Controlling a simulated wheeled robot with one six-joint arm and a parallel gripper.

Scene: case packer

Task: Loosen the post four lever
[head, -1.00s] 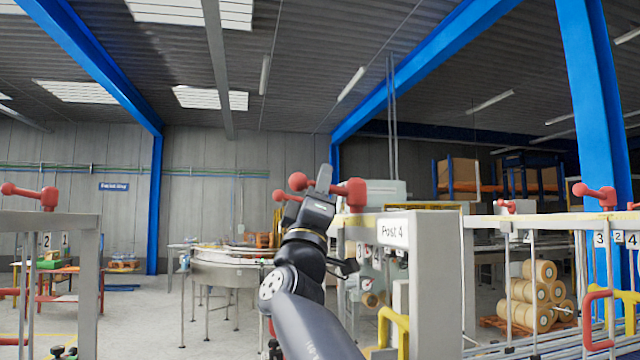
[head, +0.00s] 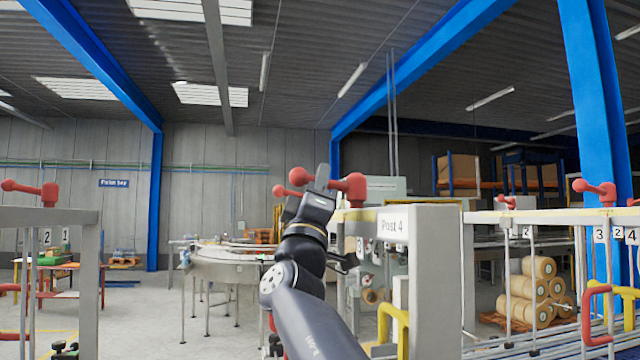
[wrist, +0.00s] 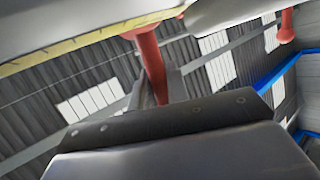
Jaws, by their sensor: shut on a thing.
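The post four lever (head: 352,187) is red, with a round knob (head: 302,174) at its left end and a hub at its right, on top of the post labelled "Post 4" (head: 392,225). My gripper (head: 321,178) is at the lever's arm, between knob and hub, and is shut on it. In the wrist view the red lever (wrist: 150,62) runs down between the jaws of my gripper (wrist: 160,88). The fingertips are partly hidden there.
Other red levers stand on a left post (head: 48,194) and on the right frame (head: 596,191). Another red knob (head: 280,190) shows just behind my gripper. A yellow bent handle (head: 392,320) is below Post 4. A round conveyor table (head: 235,256) stands behind to the left.

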